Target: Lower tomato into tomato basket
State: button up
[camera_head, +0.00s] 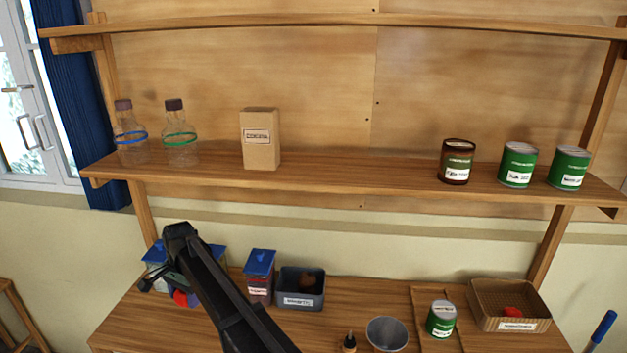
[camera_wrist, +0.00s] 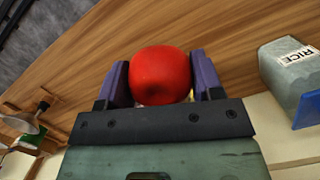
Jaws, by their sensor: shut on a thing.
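A red tomato (camera_wrist: 160,76) sits between the two fingers of my gripper (camera_wrist: 162,84) in the wrist view, and the gripper is shut on it. In the head view a bit of the tomato (camera_head: 180,298) shows at the left end of the counter, mostly hidden by my arm. A brown basket (camera_head: 483,312) with a white label stands at the right end of the counter, far from my gripper. The label is too small to read. Another red thing (camera_head: 512,311), looking like a tomato, lies in it.
A rice container (camera_wrist: 287,70) stands beside my gripper. A blue-lidded container (camera_head: 259,284) and a dark bin (camera_head: 302,301) stand to its right. A shelf (camera_head: 350,180) runs above the counter.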

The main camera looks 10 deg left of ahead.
notch_tip(320, 180, down, 3)
jog(key=shift+r+b, duration=0.1)
jog(key=shift+b, duration=0.25)
jog(key=shift+d+r+p, duration=0.15)
jog(key=shift+r+p, duration=0.25)
jog(key=w+d+r+p, duration=0.1)
jog(key=w+d, duration=0.4)
jog(key=d, duration=1)
jog(key=w+d+r+p, duration=0.1)
jog(key=w+d, duration=0.4)
jog(key=d, duration=1)
jog(key=w+d+r+p, duration=0.15)
jog(key=w+d, duration=0.35)
jog(key=d, duration=1)
jog(key=w+d+f+b, duration=0.1)
jog(key=w+d, duration=0.3)
jog(key=d, duration=1.1)
jog(key=w+d+f+b, duration=0.2)
jog(key=w+d, duration=0.3)
jog(key=d, duration=1)
jog(key=w+d+f+b, duration=0.1)
jog(key=w+d, duration=0.4)
jog(key=d, duration=1)
jog(key=shift+d+f+b, duration=0.3)
jog(key=shift+d+b, duration=0.05)
jog(key=shift+f, duration=0.1)
jog(key=shift+f+b, duration=2.4)
jog(key=shift+b, duration=0.1)
jog(key=shift+f+b, duration=0.95)
